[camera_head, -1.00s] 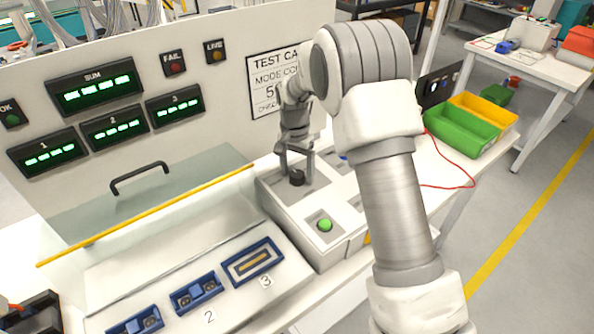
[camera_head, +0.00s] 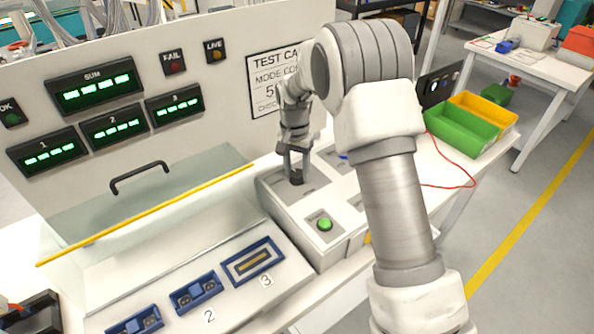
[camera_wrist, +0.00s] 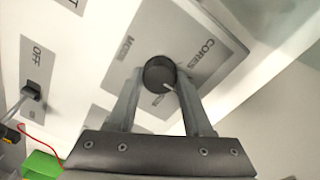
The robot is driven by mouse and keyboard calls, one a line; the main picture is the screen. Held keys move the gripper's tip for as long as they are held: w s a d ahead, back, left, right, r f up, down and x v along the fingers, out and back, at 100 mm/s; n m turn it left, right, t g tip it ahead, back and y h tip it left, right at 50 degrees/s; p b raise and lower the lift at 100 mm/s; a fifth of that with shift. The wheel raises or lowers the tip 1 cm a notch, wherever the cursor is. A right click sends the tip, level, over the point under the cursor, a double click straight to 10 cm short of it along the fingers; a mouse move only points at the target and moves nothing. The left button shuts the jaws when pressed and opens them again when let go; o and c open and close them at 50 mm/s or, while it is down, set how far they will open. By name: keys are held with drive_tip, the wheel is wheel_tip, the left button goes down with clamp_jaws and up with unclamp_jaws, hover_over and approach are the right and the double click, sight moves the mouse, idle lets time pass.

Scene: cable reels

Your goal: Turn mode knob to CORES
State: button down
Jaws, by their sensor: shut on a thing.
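The dark round mode knob (camera_wrist: 159,72) sits on a grey label plate on the white console (camera_head: 283,205). A short white mark on its face points to the lower right in the wrist view. The CORES label (camera_wrist: 199,55) is printed to the right of the knob, and the word MODE (camera_wrist: 124,47) is to its left. My gripper (camera_wrist: 158,80) has one finger on each side of the knob and is shut on it.
A green start button (camera_head: 325,224) is on the console in front of the knob. A toggle switch (camera_wrist: 32,92) under an OFF label stands to the left in the wrist view. A clear cover with a yellow edge (camera_head: 150,213) lies left of the console.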

sight(295, 174)
drive_tip(key=n+b, duration=0.1)
drive_tip(key=n, duration=1)
drive_tip(key=shift+n, duration=0.3)
idle(0.4)
drive_tip(key=shift+c, duration=1.5)
unclamp_jaws()
drive_tip(key=shift+r, duration=0.1)
wheel_tip(295, 174, up, 17)
drive_tip(key=shift+s+a+r, duration=0.15)
drive_tip(key=shift+s+a, duration=0.1)
drive_tip(key=shift+a, duration=0.05)
